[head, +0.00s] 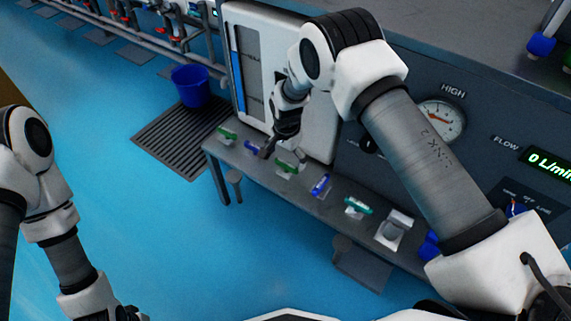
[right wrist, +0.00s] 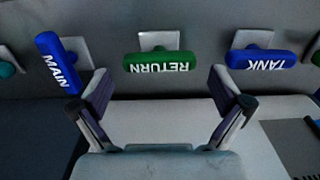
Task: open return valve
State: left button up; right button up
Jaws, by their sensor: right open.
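The return valve's green handle (right wrist: 158,63), lettered RETURN upside down, lies level across its pale plate in the right wrist view. In the head view it appears to be the green handle (head: 287,167) just below my right gripper (head: 282,153). My right gripper (right wrist: 163,98) is open and empty, its two fingers spread to either side of the handle's near edge. They look apart from it. The left finger in the wrist view is close to the blue MAIN handle; I cannot tell if they touch. My left gripper (head: 127,313) is cut off at the bottom edge, its jaws unclear.
The tilted blue MAIN handle (right wrist: 62,62) and blue TANK handle (right wrist: 262,60) flank the green one closely. More handles line the grey ledge (head: 215,150). A panel with a gauge (head: 441,120) stands behind. A blue bucket (head: 191,86) is on the floor grate (head: 160,140).

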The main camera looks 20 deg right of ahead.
jog(key=shift+f, duration=0.9)
jog(key=c, duration=0.9)
jog(key=shift+n, duration=0.4)
jog(key=n+p, duration=0.2)
jog(key=n, duration=0.1)
jog(key=shift+r, duration=0.1)
jog(key=n+p, duration=0.1)
jog(key=n, duration=0.4)
jog(key=n+p, duration=0.1)
jog(key=n, duration=0.3)
jog(key=shift+n, duration=0.3)
jog(key=shift+n+p, duration=0.65)
jog(key=shift+n, duration=1.65)
